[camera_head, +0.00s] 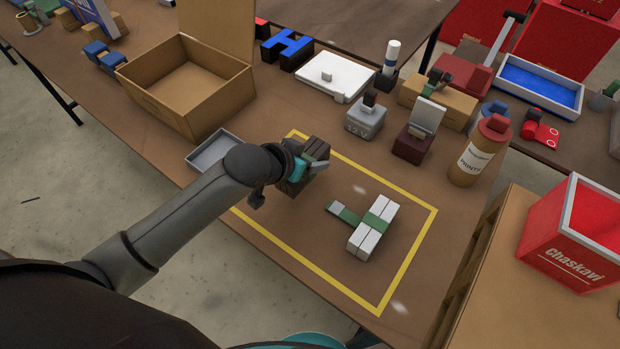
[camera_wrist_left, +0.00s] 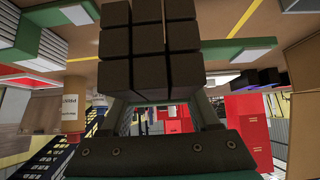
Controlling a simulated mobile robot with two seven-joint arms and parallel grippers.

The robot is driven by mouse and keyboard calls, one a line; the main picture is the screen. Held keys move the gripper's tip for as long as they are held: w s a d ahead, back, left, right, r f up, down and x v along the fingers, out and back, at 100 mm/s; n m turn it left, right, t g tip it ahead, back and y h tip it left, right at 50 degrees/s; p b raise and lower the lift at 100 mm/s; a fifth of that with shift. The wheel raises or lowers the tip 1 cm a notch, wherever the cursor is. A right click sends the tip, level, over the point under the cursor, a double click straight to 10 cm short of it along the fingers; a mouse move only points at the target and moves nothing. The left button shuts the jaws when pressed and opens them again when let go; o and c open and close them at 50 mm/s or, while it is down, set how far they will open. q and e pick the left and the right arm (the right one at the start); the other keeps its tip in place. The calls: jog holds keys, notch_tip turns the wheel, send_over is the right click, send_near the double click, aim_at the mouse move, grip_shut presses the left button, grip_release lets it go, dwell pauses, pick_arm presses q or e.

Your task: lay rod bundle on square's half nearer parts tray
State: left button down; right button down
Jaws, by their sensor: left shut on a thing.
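A bundle of dark brown rods (camera_head: 318,149) with a green band is held in my left gripper (camera_head: 296,166), over the left part of the yellow square outline (camera_head: 408,262). In the left wrist view the rod bundle (camera_wrist_left: 150,45) shows its square rod ends between the fingers. Whether it touches the table I cannot tell. A small grey tray (camera_head: 203,158) sits just outside the square's left side, partly behind my arm. My right gripper is out of view.
A white block bundle with a green strap (camera_head: 370,232) lies in the square's right part. A cardboard box (camera_head: 160,99) stands behind the grey tray. A printed bottle (camera_head: 475,158) and a dark red stand (camera_head: 411,146) are beyond the square. A blue-lined tray (camera_head: 540,85) is further back right.

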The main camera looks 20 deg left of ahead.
aim_at(283, 183)
pick_arm(q)
jog(key=shift+w+f+b, duration=0.1)
jog(key=shift+f+b, duration=0.65)
jog(key=shift+f, duration=2.45)
jog(key=shift+f, duration=0.15)
jog(key=shift+c, duration=0.6)
grip_release()
jog(key=shift+f, duration=0.1)
jog(key=p+v, duration=0.3)
jog(key=v, duration=0.9)
